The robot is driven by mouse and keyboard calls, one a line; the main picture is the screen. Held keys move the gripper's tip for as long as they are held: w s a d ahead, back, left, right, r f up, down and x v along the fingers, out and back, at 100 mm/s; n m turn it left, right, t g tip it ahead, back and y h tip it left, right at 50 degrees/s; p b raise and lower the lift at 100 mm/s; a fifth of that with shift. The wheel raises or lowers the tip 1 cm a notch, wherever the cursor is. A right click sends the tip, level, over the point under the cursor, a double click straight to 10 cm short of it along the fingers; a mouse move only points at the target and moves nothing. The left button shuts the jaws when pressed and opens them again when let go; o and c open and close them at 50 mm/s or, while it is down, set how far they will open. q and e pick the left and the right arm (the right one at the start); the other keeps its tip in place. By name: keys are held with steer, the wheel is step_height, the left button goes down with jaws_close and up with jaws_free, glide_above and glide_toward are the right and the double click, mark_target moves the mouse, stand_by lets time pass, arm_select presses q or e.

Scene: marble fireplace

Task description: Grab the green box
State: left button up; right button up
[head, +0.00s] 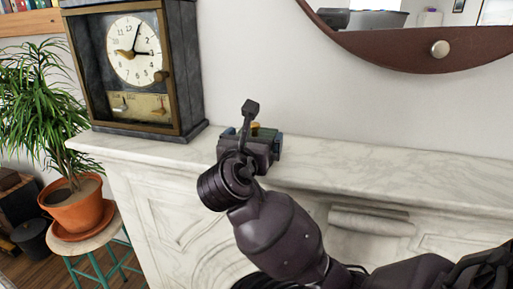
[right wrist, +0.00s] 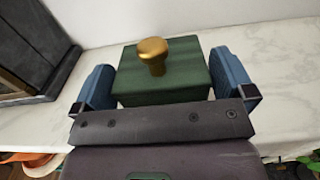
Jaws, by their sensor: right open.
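The green box (right wrist: 188,82) with a gold knob (right wrist: 153,52) on its lid stands on the white marble mantel. In the head view the green box (head: 266,132) is mostly hidden behind my right gripper. My right gripper (right wrist: 166,82) is open, with one blue finger on each side of the box. A small gap shows between the box and each finger, so the box is between the fingers but not clamped. My left gripper is not in view.
A dark mantel clock (head: 135,55) stands left of the box, a short way off. The marble mantel (head: 400,175) is clear to the right. A round wood-framed mirror (head: 400,52) hangs above, and a potted plant (head: 75,205) stands on a stool at the left.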

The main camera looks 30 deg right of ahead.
steer(key=shift+x, duration=1.05)
steer(key=c, duration=0.8)
